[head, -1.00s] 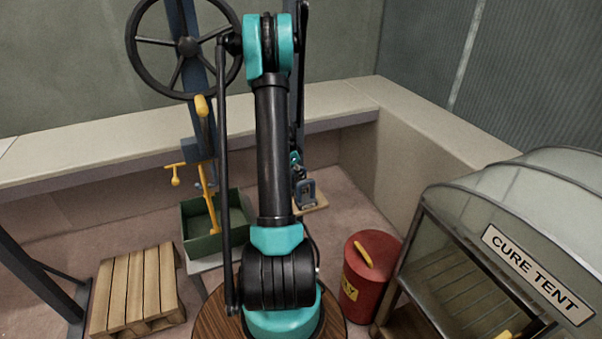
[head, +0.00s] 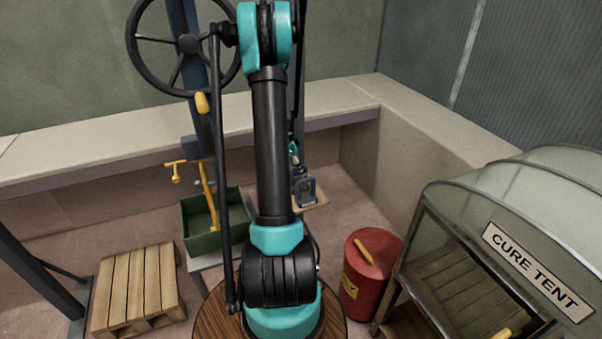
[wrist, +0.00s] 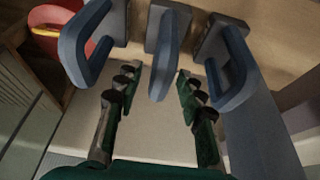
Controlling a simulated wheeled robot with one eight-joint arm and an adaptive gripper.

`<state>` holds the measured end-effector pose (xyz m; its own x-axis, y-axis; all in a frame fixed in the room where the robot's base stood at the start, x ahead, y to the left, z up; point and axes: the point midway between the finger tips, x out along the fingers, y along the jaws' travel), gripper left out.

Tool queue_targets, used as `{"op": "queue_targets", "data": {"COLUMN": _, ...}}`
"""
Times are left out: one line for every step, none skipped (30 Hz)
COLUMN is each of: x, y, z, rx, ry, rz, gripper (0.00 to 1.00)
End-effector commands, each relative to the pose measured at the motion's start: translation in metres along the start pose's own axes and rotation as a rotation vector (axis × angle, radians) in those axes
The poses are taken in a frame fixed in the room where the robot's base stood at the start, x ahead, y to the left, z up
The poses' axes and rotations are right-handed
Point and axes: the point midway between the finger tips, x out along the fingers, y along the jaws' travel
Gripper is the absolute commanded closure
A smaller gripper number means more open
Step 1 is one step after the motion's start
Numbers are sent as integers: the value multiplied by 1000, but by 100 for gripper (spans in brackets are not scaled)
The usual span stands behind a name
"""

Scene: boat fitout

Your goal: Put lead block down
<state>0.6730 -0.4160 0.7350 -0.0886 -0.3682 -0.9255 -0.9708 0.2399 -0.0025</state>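In the wrist view, three blue-grey lead blocks with loop handles stand in a row: the left one (wrist: 84,45), the middle one (wrist: 165,50) and the right one (wrist: 236,65). My gripper (wrist: 156,75) is open. The middle block's handle shows between its fingers, with a gap on each side. One lead block (head: 306,189) shows in the head view on a pale board (head: 318,204) behind my arm. My gripper's fingers are hidden there by the arm.
A red bin (head: 367,275) with a yellow handle stands right of my arm, beside the cure tent (head: 535,265). A green open box (head: 230,232) and a wooden pallet (head: 135,290) are on the left. A pale bench (head: 90,148) runs along the back.

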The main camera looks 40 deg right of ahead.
Motion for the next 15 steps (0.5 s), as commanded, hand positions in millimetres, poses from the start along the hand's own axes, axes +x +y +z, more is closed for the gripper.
{"op": "queue_targets", "data": {"x": -12, "y": 0, "z": 1, "rx": -3, "ry": 0, "rz": -1, "gripper": 61}}
{"op": "queue_targets", "data": {"x": -18, "y": 0, "z": 1, "rx": -3, "ry": 0, "rz": -1, "gripper": 61}}
{"op": "queue_targets", "data": {"x": -26, "y": 0, "z": 1, "rx": -3, "ry": 0, "rz": -1, "gripper": 61}}
{"op": "queue_targets", "data": {"x": -32, "y": 0, "z": 1, "rx": -2, "ry": 0, "rz": -1, "gripper": 61}}
{"op": "queue_targets", "data": {"x": -38, "y": 0, "z": 0, "rx": -2, "ry": 0, "rz": -1, "gripper": 61}}
{"op": "queue_targets", "data": {"x": -45, "y": 0, "z": 0, "rx": -1, "ry": 0, "rz": -1, "gripper": 61}}
{"op": "queue_targets", "data": {"x": -50, "y": 0, "z": 0, "rx": -2, "ry": 0, "rz": -1, "gripper": 61}}
{"op": "queue_targets", "data": {"x": -56, "y": 0, "z": 1, "rx": -2, "ry": 0, "rz": -1, "gripper": 61}}
{"op": "queue_targets", "data": {"x": -62, "y": 0, "z": 1, "rx": -2, "ry": 0, "rz": -1, "gripper": 61}}
{"op": "queue_targets", "data": {"x": -66, "y": 0, "z": 1, "rx": -3, "ry": 0, "rz": -1, "gripper": 61}}
{"op": "queue_targets", "data": {"x": -70, "y": 0, "z": 1, "rx": -2, "ry": 0, "rz": -1, "gripper": 61}}
{"op": "queue_targets", "data": {"x": -75, "y": 0, "z": 0, "rx": -2, "ry": 0, "rz": -1, "gripper": 61}}
{"op": "queue_targets", "data": {"x": -78, "y": 0, "z": 0, "rx": -2, "ry": 0, "rz": 0, "gripper": 61}}
{"op": "queue_targets", "data": {"x": -80, "y": 0, "z": 0, "rx": -1, "ry": 0, "rz": 0, "gripper": 61}}
{"op": "queue_targets", "data": {"x": -83, "y": 0, "z": 0, "rx": -1, "ry": 0, "rz": 0, "gripper": 61}}
